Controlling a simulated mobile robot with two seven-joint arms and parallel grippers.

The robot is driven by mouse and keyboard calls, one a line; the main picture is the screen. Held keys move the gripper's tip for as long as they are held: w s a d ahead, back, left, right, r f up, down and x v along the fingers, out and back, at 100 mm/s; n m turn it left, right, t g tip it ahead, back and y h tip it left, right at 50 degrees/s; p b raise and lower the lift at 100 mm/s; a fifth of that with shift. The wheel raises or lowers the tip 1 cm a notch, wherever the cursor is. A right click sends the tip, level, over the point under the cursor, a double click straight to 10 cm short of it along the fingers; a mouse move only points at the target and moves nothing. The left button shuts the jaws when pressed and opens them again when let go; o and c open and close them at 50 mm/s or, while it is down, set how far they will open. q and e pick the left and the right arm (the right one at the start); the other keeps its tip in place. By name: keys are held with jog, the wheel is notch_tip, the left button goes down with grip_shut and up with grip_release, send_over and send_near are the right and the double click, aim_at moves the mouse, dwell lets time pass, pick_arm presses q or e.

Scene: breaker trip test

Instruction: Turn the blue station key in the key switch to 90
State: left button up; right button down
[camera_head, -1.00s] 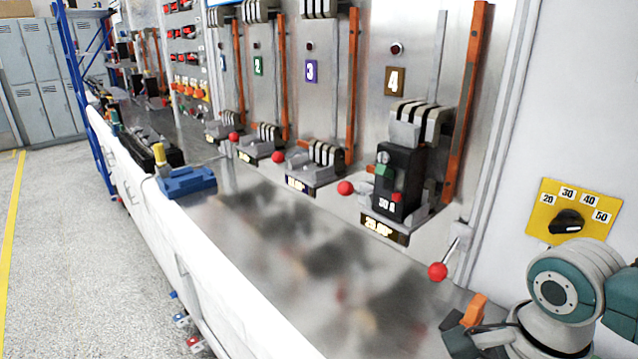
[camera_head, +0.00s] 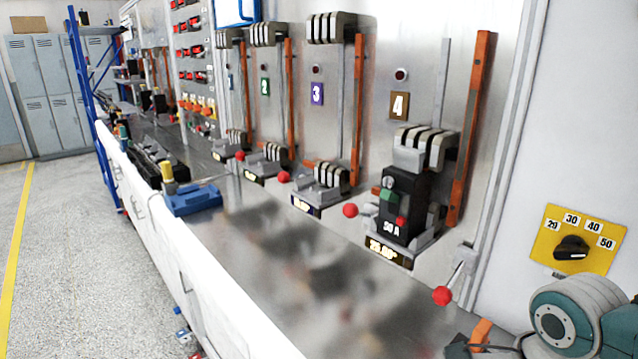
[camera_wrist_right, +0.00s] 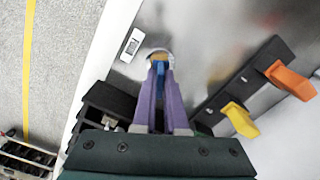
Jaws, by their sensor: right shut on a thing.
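In the right wrist view my right gripper (camera_wrist_right: 161,70) has purple fingers shut on a small blue piece, which looks like the blue station key (camera_wrist_right: 161,69). The fingertips are at a round metal-rimmed fitting (camera_wrist_right: 158,54), which looks like the key switch, on the shiny metal surface. The fingers hide most of the key and part of the fitting. I cannot tell the key's angle or how deep it sits. In the head view only my right arm shows at the lower right. My left gripper is not in view.
A black rail (camera_wrist_right: 240,82) with orange (camera_wrist_right: 290,83) and yellow (camera_wrist_right: 241,120) handles lies right of my fingers. A small white plate (camera_wrist_right: 132,44) is beside the fitting. The head view shows a breaker (camera_head: 404,205), a red-knobbed lever (camera_head: 442,295) and a yellow dial plate (camera_head: 577,240).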

jog(key=shift+m, duration=0.8)
jog(key=shift+p, duration=0.3)
jog(key=shift+m+p, duration=0.35)
jog(key=shift+m, duration=0.65)
jog(key=c, duration=0.9)
grip_release()
